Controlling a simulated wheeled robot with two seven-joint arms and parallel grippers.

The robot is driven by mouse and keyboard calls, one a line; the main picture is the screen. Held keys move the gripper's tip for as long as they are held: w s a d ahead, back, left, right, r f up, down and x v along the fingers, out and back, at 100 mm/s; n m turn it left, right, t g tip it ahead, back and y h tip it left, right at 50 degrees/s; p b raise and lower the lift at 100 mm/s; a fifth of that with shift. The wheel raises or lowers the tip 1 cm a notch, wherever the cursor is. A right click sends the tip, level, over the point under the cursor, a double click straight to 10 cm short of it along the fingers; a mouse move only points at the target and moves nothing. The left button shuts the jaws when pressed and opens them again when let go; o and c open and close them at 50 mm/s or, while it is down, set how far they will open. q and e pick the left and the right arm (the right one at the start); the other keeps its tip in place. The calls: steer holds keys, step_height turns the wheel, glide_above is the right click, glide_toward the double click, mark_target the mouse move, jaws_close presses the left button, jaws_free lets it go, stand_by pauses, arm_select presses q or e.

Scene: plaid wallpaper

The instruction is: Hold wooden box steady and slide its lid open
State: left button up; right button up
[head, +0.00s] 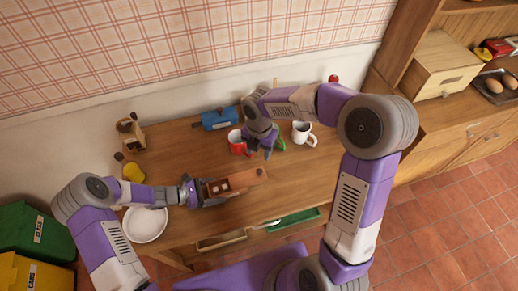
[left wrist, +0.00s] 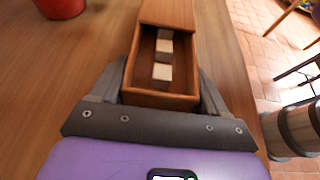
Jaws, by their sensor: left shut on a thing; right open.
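The wooden box (head: 216,189) lies on the table, and its lid (head: 246,179) is slid partly off toward the right in the head view. In the left wrist view the box (left wrist: 163,99) has its near part open, with several small pale blocks inside; the lid (left wrist: 168,13) covers the far end. My left gripper (head: 206,191) is shut on the box, with a finger on each side of its near end. My right gripper (head: 262,153) is open and empty, above the table behind the lid and apart from it.
A red mug (head: 237,143) and a white mug (head: 303,132) stand near my right gripper, with a blue case (head: 219,118) behind. A white plate (head: 146,225) lies at the left front. Drawers below the front edge stand open, one with a green tray (head: 293,220).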

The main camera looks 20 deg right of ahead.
arm_select(q)
steer(key=o, duration=1.2)
steer(key=shift+c, duration=0.2)
steer(key=shift+a, duration=0.1)
